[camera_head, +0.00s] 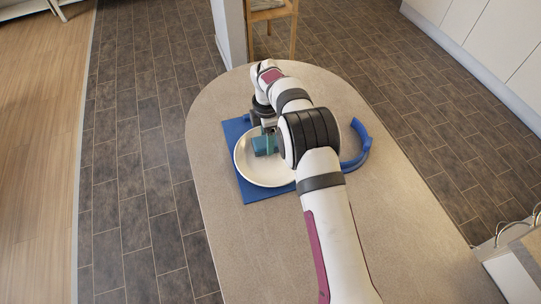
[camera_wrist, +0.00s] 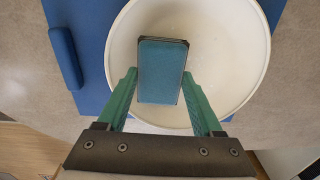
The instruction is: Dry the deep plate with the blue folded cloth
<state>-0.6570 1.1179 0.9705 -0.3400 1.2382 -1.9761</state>
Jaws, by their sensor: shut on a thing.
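The deep plate (camera_head: 246,167) is white and round and sits on a blue mat (camera_head: 232,132) on the table. It fills much of the wrist view (camera_wrist: 230,45). The blue folded cloth is a small block (camera_head: 261,147) inside the plate's outline, in front of my gripper's green fingers in the wrist view (camera_wrist: 162,72). My gripper (camera_wrist: 161,84) is shut on the cloth, with a finger at each side. Whether the cloth touches the plate's surface I cannot tell. In the head view my arm hides the plate's right side.
A curved blue object (camera_head: 358,148) lies on the table right of my arm, partly hidden by it. A blue bar (camera_wrist: 65,57) shows left of the plate in the wrist view. The rounded table (camera_head: 235,245) is clear in front. A wooden stool (camera_head: 272,15) stands beyond it.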

